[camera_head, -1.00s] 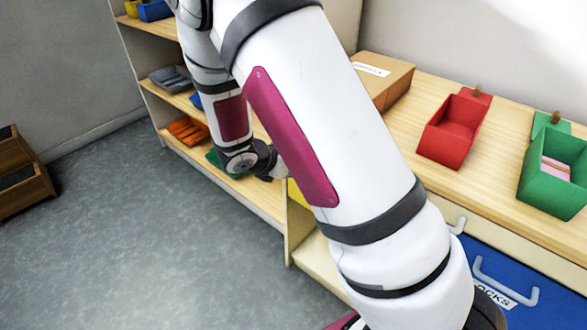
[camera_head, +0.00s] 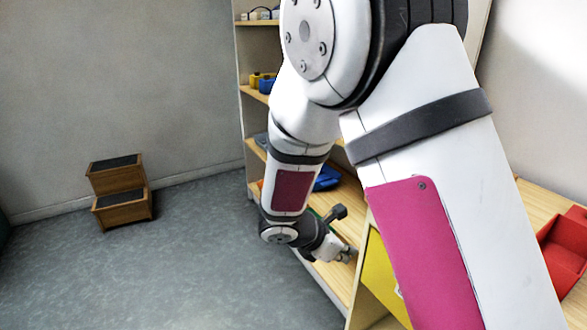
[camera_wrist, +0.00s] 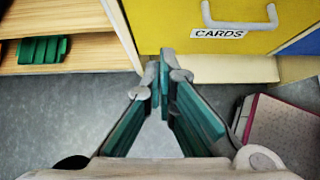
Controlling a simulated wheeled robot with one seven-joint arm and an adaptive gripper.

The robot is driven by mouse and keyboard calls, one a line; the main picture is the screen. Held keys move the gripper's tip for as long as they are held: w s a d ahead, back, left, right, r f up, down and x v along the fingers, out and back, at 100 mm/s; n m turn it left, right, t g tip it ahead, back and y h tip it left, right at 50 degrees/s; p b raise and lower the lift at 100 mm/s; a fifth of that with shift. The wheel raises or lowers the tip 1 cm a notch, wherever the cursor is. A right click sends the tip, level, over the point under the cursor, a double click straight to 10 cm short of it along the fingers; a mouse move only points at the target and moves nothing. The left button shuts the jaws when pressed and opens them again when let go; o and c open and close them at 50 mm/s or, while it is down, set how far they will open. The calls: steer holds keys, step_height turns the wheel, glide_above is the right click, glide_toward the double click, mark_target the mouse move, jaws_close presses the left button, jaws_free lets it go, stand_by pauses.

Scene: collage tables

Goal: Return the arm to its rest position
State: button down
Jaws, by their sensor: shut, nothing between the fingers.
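My white and maroon arm fills the middle and right of the head view and folds down to my gripper (camera_head: 347,254), which is low in front of the shelving. In the wrist view my gripper (camera_wrist: 160,80) has its teal-padded fingers together at the tips with nothing between them. Its tips point at the lower part of a yellow drawer front labelled CARDS (camera_wrist: 240,14), and I cannot tell the exact gap. The drawer also shows in the head view (camera_head: 377,272), partly hidden by my arm.
A wooden shelf unit (camera_head: 243,130) stands close beside my forearm, with yellow and blue bins (camera_head: 262,82) on it. Green pieces (camera_wrist: 43,49) lie on a shelf. A red bin (camera_head: 563,250) sits on the counter at right. Brown steps (camera_head: 120,190) stand at left; the grey floor between is clear.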

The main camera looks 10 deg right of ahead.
steer(key=s+d+r+m+g+y, duration=0.1)
steer(key=s+d+r+m+g, duration=0.15)
steer(key=s+r+m, duration=0.4)
steer(key=s+d+r+m+g+y, duration=0.1)
steer(key=s+d+r+m, duration=0.3)
steer(key=s+r+m, duration=0.3)
steer(key=s+a+r+m+y, duration=0.2)
steer(key=s+m, duration=0.1)
steer(key=s, duration=0.3)
steer(key=s+a+r+m+t+y, duration=0.1)
steer(key=s+a+r+m+y, duration=0.15)
steer(key=s, duration=0.45)
steer(key=s+a+r+m+y, duration=0.1)
steer(key=s+a+m+y, duration=0.1)
steer(key=s+m, duration=0.3)
step_height(320, 180, up, 18)
steer(key=n+t+p, duration=0.1)
steer(key=t+p, duration=0.2)
steer(key=p, duration=1.3)
steer(key=shift+s+f+n, duration=0.15)
steer(key=shift+s+n, duration=0.2)
steer(key=shift+n, duration=0.05)
steer(key=shift+d, duration=0.2)
